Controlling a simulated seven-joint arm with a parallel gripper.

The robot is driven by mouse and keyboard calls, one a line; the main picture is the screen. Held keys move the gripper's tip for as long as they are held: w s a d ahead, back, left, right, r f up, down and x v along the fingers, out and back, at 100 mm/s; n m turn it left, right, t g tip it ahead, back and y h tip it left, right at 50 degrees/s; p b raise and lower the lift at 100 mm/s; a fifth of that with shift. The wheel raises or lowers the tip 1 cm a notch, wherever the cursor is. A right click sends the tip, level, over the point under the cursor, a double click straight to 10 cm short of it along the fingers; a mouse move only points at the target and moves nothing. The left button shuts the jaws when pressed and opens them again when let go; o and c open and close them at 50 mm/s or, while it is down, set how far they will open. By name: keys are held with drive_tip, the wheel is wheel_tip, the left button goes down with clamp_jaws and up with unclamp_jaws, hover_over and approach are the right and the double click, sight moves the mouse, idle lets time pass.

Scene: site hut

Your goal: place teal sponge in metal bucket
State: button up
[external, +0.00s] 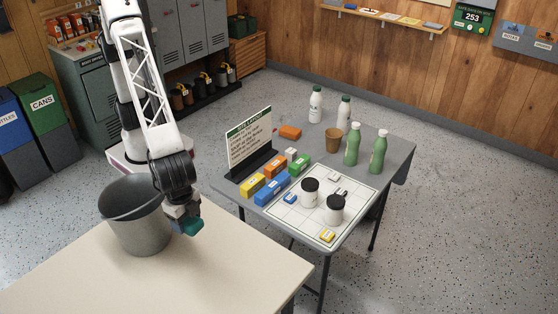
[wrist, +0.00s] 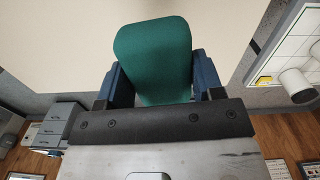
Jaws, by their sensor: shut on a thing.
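The teal sponge (external: 190,227) is held in my gripper (external: 183,214), just right of the metal bucket and above the beige table. In the wrist view the sponge (wrist: 153,55) sits between the two blue fingers of my gripper (wrist: 160,85), which are shut on its sides. The metal bucket (external: 139,232) stands upright on the beige table, left of my gripper. My wrist overlaps the bucket's right side in the external view. The bucket is not seen in the wrist view, and the bottom of its inside is hidden.
The beige table (external: 215,270) is clear to the right and front of the bucket. A grey table (external: 385,150) behind and right carries a sign (external: 250,142), bottles, jars, a brown cup (external: 333,138) and coloured blocks. A gap separates the two tables.

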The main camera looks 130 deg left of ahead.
wheel_tip(320, 180, up, 6)
drive_tip(key=shift+f, duration=0.1)
drive_tip(key=s+d+m, duration=0.1)
drive_tip(key=s+d, duration=0.1)
drive_tip(key=s, duration=0.8)
drive_tip(key=s+d, duration=0.2)
drive_tip(key=s, duration=0.7)
drive_tip(key=shift+f, duration=2.7)
drive_tip(key=shift+f, duration=0.1)
wheel_tip(320, 180, down, 14)
drive_tip(key=shift+f, duration=1.9)
drive_tip(key=shift+f, duration=0.15)
